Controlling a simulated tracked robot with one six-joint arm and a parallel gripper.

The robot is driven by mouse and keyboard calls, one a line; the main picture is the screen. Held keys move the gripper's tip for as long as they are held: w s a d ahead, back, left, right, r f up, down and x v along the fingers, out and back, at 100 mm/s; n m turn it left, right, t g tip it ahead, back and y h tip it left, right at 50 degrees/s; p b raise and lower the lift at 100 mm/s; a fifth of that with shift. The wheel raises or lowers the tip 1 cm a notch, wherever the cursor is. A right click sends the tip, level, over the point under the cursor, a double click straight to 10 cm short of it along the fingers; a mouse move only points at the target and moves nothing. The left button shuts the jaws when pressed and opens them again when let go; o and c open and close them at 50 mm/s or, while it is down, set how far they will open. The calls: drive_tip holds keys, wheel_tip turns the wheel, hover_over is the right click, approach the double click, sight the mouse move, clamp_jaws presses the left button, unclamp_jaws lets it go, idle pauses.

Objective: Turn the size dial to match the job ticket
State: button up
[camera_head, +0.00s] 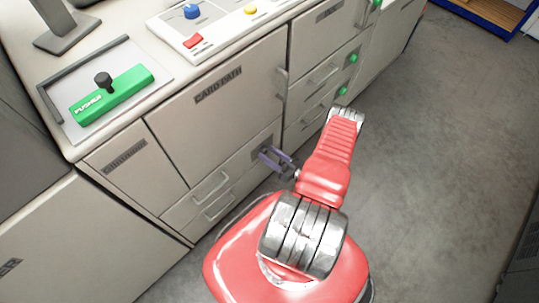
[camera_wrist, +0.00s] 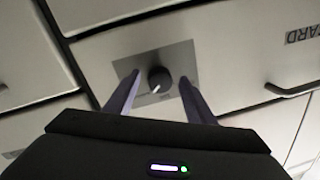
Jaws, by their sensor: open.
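The size dial appears to be the dark round knob (camera_wrist: 160,78) on a square grey plate (camera_wrist: 150,60) in the wrist view. A white mark on the knob points down and slightly left there. My gripper (camera_wrist: 159,76) is open, with one purple finger on each side of the knob. The fingers look apart from it, but their depth is hard to judge. In the head view my gripper (camera_head: 272,155) is at the low front of the cabinet, and the knob cannot be made out. I cannot make out a job ticket or any size marks.
The cabinet (camera_head: 215,100) has drawer handles close by. Its top holds a green pusher block (camera_head: 112,95) in a tray and a panel with a blue knob (camera_head: 192,11) and a red button (camera_head: 193,41). The floor (camera_head: 440,150) at right is clear.

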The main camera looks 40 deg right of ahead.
drive_tip(key=shift+c, duration=0.5)
drive_tip(key=c, duration=0.9)
drive_tip(key=shift+a, duration=0.1)
drive_tip(key=shift+c, duration=0.2)
drive_tip(key=shift+n, duration=0.5)
drive_tip(key=n, duration=0.8)
drive_tip(key=shift+r+g+h, duration=0.1)
drive_tip(key=shift+g+h, duration=0.2)
drive_tip(key=shift+h, duration=0.1)
drive_tip(key=shift+n, duration=0.3)
